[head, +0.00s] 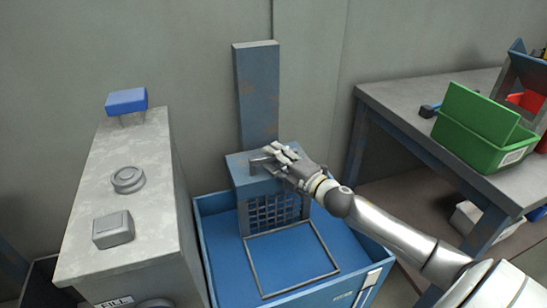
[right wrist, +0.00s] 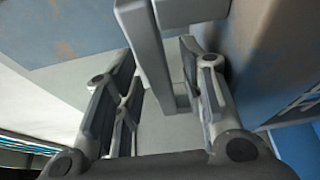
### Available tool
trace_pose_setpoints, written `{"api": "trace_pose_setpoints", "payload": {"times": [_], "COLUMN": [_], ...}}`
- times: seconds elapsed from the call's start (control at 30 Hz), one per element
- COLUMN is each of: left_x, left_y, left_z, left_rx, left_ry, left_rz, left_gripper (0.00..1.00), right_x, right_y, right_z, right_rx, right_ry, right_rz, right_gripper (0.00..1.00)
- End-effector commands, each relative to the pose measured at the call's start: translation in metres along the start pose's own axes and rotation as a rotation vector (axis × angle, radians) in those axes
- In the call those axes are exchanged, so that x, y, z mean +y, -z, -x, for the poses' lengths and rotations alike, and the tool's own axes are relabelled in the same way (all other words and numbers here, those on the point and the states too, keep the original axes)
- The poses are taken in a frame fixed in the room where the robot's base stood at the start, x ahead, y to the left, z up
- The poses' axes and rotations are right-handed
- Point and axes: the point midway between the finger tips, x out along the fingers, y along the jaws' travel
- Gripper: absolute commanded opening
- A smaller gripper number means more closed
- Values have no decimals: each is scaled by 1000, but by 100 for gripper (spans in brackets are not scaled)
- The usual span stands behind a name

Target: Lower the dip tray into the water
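The dip tray is a thin grey wire frame (head: 292,261) with a grid behind it, joined below a blue block (head: 242,172) on an upright blue post (head: 257,95). The frame shows over the blue tank (head: 212,262); I cannot tell whether it touches the water. My right gripper (head: 270,163) is at the top of the block, by the grey handle. In the right wrist view, the grey handle bar (right wrist: 153,70) passes between the spread fingers of my right gripper (right wrist: 165,98), with a gap on its left side. My left gripper is out of view.
A grey cabinet (head: 125,215) with a blue-topped knob (head: 127,100) and two other controls stands left of the tank. A workbench (head: 425,100) at the right holds a green bin (head: 475,128). A wall is close behind the post.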

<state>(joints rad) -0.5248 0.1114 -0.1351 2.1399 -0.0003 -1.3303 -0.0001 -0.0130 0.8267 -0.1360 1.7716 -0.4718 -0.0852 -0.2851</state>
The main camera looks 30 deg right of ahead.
Motion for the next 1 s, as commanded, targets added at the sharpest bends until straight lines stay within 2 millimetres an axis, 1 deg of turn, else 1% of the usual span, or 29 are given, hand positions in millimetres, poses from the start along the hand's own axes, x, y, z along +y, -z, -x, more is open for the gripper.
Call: {"api": "trace_pose_setpoints", "payload": {"times": [0.13,0.43,0.47,0.73,0.77,1.0], "left_x": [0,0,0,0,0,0], "left_y": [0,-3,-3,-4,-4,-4], "left_z": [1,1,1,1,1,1], "left_rx": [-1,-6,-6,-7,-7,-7], "left_ry": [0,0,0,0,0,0], "left_rz": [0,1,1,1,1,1], "left_gripper": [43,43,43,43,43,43], "right_x": [0,0,0,0,0,0], "right_y": [0,0,0,0,0,0], "right_z": [-6,-7,-7,-7,-7,-7], "right_rx": [-1,0,0,0,0,0], "right_ry": [0,1,1,1,1,1], "right_rz": [0,1,1,1,1,1], "right_gripper": [38,38,36,2,0,0]}}
